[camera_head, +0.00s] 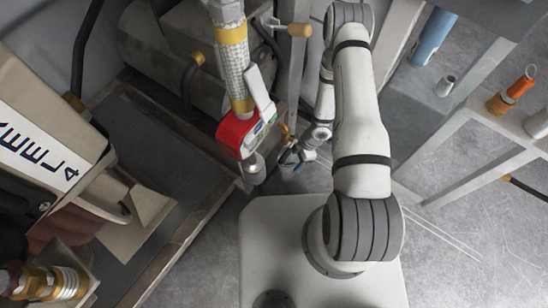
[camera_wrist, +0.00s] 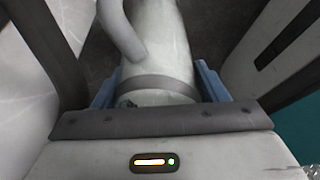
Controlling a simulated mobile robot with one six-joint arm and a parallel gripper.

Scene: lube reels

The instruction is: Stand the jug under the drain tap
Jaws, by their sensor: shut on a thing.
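In the wrist view a pale, whitish jug (camera_wrist: 165,45) with a curved handle (camera_wrist: 120,30) and a darker band sits between the blue-padded fingers of my gripper (camera_wrist: 157,85). The gripper is shut on the jug; its far end runs out of the picture. In the head view my gripper (camera_head: 291,158) is small and low beside the rail, just right of a hanging red-bodied nozzle, and the jug is hard to make out there. A small brass fitting (camera_head: 285,131) shows just above the gripper; I cannot tell whether it is the drain tap.
The red meter nozzle (camera_head: 237,134) hangs on a braided hose (camera_head: 231,55), close left of my gripper. A dark framed tray (camera_head: 175,160) and a reel cabinet (camera_head: 45,130) fill the left. A pale rack (camera_head: 470,125) stands right. Grey floor (camera_head: 455,235) is open at lower right.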

